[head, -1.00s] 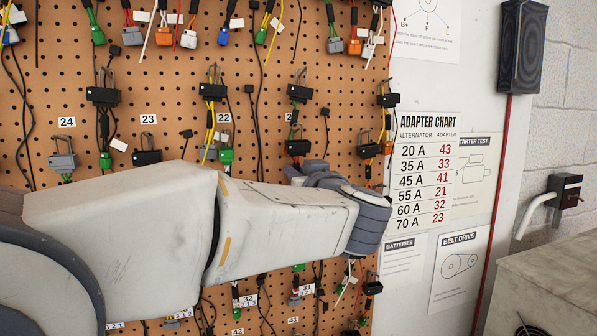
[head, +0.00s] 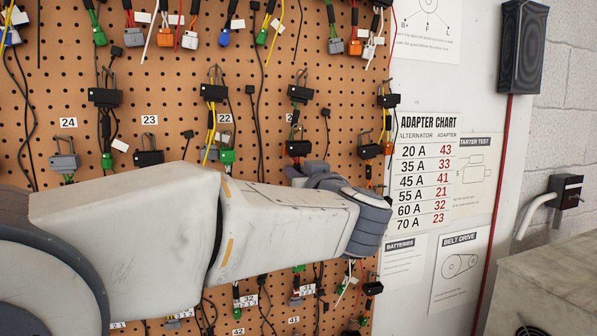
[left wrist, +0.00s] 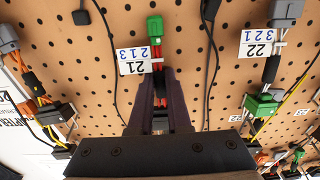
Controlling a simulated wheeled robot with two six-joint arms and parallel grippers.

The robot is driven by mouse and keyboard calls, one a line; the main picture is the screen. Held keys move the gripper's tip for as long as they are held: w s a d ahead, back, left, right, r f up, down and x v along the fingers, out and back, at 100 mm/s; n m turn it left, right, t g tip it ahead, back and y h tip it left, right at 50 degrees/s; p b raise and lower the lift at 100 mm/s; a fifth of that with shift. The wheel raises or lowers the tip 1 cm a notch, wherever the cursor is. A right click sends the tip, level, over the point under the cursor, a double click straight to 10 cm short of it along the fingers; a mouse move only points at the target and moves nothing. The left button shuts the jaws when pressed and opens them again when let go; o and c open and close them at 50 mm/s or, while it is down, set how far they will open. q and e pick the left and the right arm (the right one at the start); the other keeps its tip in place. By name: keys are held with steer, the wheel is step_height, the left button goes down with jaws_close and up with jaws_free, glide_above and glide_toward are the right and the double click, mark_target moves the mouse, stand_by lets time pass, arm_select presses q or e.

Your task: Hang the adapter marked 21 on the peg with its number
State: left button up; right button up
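A tag reading 21 with 213 under it (left wrist: 133,62) shows upside down in the left wrist view. It is on an adapter with a green connector (left wrist: 155,28) and red wires, standing out from the pegboard. My left gripper (left wrist: 160,85) has its two dark fingers close on either side of this adapter's dark body and wires, with no clear gap. In the head view my left wrist (head: 350,205) hides the fingers and the adapter. A small white board label (head: 289,117) right of label 22 is partly covered and hard to read. My right gripper is not in view.
The pegboard (head: 265,75) carries several rows of hanging adapters and loose black leads. An adapter tagged 22 (left wrist: 255,45) hangs beside in the wrist view. The adapter chart (head: 428,170) is on the wall right of the board. A grey bench (head: 550,270) stands lower right.

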arm_select(q)
steer(key=shift+w+f, duration=0.1)
steer(key=shift+f, duration=0.3)
steer(key=b+v, duration=0.5)
steer(key=v, duration=0.5)
steer(key=shift+s+r, duration=0.3)
steer(key=shift+r, duration=0.05)
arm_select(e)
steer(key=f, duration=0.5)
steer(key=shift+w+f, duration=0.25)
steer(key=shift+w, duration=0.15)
arm_select(q)
steer(key=shift+s, duration=0.1)
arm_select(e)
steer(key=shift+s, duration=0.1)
